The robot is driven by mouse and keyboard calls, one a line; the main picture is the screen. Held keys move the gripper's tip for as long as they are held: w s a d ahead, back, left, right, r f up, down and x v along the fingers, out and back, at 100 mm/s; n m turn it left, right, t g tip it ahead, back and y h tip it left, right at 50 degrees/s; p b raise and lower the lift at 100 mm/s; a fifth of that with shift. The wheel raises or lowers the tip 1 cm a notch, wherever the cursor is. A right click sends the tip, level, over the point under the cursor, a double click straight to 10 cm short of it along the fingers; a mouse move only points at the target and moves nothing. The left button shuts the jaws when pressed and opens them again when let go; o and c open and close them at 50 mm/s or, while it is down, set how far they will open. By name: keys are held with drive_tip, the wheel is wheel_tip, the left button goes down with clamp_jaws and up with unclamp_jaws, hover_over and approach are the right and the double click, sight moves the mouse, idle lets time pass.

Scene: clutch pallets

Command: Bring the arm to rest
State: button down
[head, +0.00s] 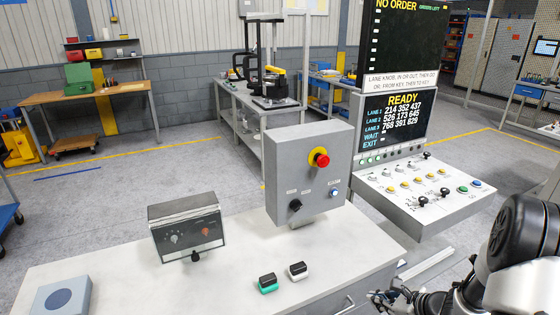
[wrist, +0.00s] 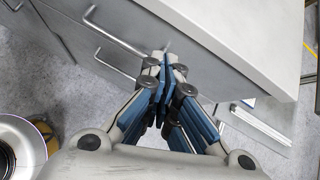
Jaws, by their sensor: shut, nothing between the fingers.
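My gripper (wrist: 168,72) points down beside the grey cabinet in the wrist view. Its blue-padded fingers are closed together with nothing between them. In the head view my arm is folded at the lower right, and my gripper (head: 385,298) shows partly there, low beside the bench's right end. The fingers are near the cabinet's drawer handles (wrist: 112,34); I cannot tell whether they touch.
The white bench top (head: 340,245) carries a grey box with a red button (head: 308,172), a small dial box (head: 188,228) and two small blocks. A sloped control console (head: 420,190) stands at right under screens. Open floor (head: 140,180) lies behind.

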drive_tip(key=s+a+r+n+g, duration=0.1)
drive_tip(key=s+a+r+n, duration=0.2)
drive_tip(key=a+r+n, duration=0.25)
drive_tip(key=s+a+r+n+g+y, duration=0.1)
drive_tip(key=s+a+r+n, duration=0.3)
drive_tip(key=r, duration=0.3)
drive_tip(key=s+a+r+n+g, duration=0.1)
drive_tip(key=a+r+n, duration=0.3)
drive_tip(key=a+r, duration=0.25)
drive_tip(key=s+r+n+h, duration=0.3)
drive_tip(key=s+n, duration=0.4)
drive_tip(key=s, duration=0.2)
drive_tip(key=s+r+n+h, duration=0.2)
drive_tip(key=s+r+n, duration=0.2)
drive_tip(key=s+n, duration=0.3)
drive_tip(key=s, duration=0.3)
drive_tip(key=shift+s+d+r+h, duration=0.15)
drive_tip(key=shift+d+r+h, duration=0.15)
drive_tip(key=shift+h, duration=0.1)
